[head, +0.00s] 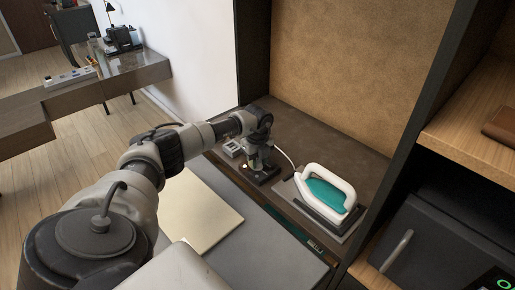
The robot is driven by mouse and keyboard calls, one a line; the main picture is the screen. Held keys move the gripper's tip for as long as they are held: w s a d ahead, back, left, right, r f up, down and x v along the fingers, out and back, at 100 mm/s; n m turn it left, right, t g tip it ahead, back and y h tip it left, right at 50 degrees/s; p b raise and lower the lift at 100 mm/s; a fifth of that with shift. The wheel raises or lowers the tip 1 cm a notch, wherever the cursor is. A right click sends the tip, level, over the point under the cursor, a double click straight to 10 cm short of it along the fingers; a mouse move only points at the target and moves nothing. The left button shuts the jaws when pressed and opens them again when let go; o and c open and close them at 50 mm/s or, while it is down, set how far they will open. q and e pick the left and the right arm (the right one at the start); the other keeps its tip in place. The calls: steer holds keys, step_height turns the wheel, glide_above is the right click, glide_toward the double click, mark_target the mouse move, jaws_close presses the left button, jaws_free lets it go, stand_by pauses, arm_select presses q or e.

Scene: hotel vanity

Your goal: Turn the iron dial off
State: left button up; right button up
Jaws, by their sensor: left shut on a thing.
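A white and teal iron (325,192) rests on a grey plate at the right of the dark vanity shelf. A white cord (289,158) runs from it toward a small dark box (266,179) to its left. My left gripper (256,164) points down over this box, its fingers shut at the box's top. The iron dial appears to be between the fingers, which mostly hide it, so its setting cannot be read. My right gripper is not in view.
A small grey socket block (233,149) sits just left of the dark box. A pale flat board (200,212) lies in front on the grey surface. A dark upright panel (415,100) bounds the niche on the right, beside a black safe (435,245).

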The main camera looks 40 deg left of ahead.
arm_select(q)
steer(key=n+p, duration=0.1)
steer(key=n, duration=0.1)
steer(key=n+p, duration=0.2)
steer(key=n, duration=0.1)
steer(key=shift+r+n, duration=0.3)
steer(key=n+p, duration=0.3)
steer(key=n, duration=0.2)
steer(key=shift+f+p, duration=0.1)
steer(key=shift+p, duration=0.25)
steer(key=shift+a, duration=0.1)
steer(key=o, duration=0.9)
steer(key=shift+f, duration=0.15)
steer(key=shift+o, duration=0.2)
step_height(320, 180, up, 11)
steer(key=b, duration=0.1)
steer(key=shift+f, duration=0.15)
